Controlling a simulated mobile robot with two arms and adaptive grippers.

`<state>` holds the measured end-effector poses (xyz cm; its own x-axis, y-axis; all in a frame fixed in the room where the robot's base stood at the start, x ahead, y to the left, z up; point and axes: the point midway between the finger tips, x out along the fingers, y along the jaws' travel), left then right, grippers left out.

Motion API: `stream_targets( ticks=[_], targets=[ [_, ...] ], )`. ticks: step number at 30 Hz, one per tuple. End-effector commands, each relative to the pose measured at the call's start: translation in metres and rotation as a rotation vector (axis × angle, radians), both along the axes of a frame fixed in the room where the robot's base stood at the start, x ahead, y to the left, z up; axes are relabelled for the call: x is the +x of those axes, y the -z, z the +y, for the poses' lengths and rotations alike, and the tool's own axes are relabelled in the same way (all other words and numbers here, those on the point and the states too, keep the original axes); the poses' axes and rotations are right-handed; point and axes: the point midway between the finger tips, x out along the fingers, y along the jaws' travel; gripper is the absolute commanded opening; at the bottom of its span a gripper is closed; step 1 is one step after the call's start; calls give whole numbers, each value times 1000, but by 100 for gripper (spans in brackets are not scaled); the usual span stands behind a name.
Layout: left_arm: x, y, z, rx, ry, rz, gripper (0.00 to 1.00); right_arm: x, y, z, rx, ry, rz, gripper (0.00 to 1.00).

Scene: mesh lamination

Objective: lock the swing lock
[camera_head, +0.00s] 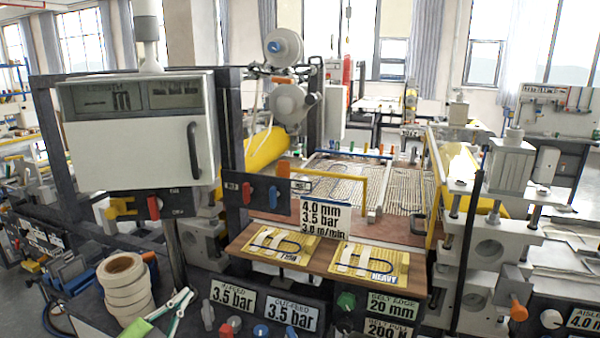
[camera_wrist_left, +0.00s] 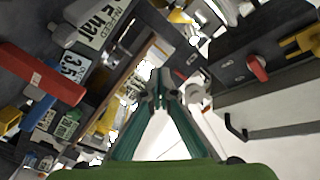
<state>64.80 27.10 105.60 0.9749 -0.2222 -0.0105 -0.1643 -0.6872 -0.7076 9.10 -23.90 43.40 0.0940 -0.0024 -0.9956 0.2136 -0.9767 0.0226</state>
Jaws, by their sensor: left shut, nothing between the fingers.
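No part is clearly recognisable as the swing lock. A red lever (camera_head: 153,207) and a yellow handle (camera_head: 122,207) sit below the white cabinet; in the left wrist view the red lever (camera_wrist_left: 258,68) and yellow handle (camera_wrist_left: 302,43) show at upper right. My left gripper (camera_head: 190,294) is low at the front, right of the tape rolls, apart from these levers. Its teal fingers converge, shut and empty, in the left wrist view (camera_wrist_left: 160,88). My right gripper is out of view.
The white cabinet (camera_head: 145,150) with a black handle hangs above my left gripper. White tape rolls (camera_head: 124,280) stand close to its left. A wooden shelf (camera_head: 240,253) with yellow sample boards and a dark panel with knobs lie to its right.

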Motion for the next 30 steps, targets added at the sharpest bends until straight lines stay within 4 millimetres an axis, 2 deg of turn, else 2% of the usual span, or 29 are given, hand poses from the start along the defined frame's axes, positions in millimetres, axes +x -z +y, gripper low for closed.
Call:
stream_targets(
  ticks=[1,5,8,9,12,18,27,28,30],
  targets=[
    [-16,22,-8,-56,-49,72,0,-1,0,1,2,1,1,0],
    [-63,77,-14,-168,-197,288,0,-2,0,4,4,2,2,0],
    [-112,118,-20,-242,-302,478,0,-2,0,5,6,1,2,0],
    [-134,133,-23,-265,-338,556,0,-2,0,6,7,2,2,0],
    [-187,161,-31,-315,-413,732,0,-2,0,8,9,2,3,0],
    [-270,187,-45,-368,-498,989,0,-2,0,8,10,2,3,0],
    [-366,197,-65,-411,-563,1270,0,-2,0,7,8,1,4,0],
    [-375,197,-67,-414,-567,1295,0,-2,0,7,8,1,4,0],
    [-366,215,-66,-405,-567,1292,0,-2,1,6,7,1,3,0]
  ],
)
